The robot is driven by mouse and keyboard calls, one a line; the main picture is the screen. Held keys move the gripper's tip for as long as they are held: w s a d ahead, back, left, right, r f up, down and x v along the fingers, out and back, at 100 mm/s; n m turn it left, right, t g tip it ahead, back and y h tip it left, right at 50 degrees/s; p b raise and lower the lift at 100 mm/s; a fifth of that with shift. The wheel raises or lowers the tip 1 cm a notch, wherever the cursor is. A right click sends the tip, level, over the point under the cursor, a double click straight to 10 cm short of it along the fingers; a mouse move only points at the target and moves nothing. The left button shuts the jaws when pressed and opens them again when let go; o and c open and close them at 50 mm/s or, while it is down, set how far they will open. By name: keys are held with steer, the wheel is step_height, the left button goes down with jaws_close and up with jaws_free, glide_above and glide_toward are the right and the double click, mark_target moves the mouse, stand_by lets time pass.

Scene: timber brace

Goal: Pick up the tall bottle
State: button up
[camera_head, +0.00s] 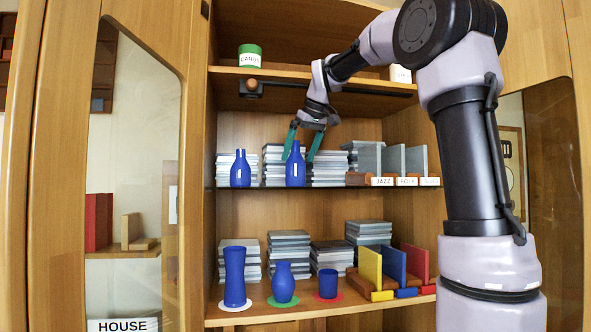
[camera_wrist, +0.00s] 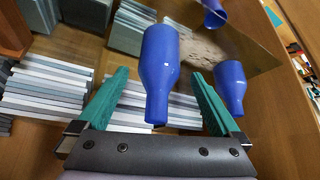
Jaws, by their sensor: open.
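A tall blue bottle (camera_head: 295,171) stands upright on the middle shelf, with its neck between the two teal fingers of my gripper (camera_head: 298,158). In the wrist view the tall bottle (camera_wrist: 160,70) lies between the spread fingers of my gripper (camera_wrist: 159,74), with a visible gap on each side.
Stacks of grey cases (camera_head: 328,169) stand close behind and beside the bottles. Labelled bookends (camera_head: 383,181) fill the shelf's right. The upper shelf (camera_head: 300,82) with a green-lidded can (camera_head: 250,56) is above my gripper. The lower shelf holds a blue vase (camera_head: 234,277), bottle (camera_head: 283,284) and cup (camera_head: 328,284).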

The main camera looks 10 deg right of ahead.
mark_target(296, 168)
steer(key=x, duration=0.5)
steer(key=shift+s+d+f, duration=0.1)
steer(key=shift+d+f, duration=0.05)
steer(key=shift+f, duration=0.05)
steer(key=c, duration=1.5)
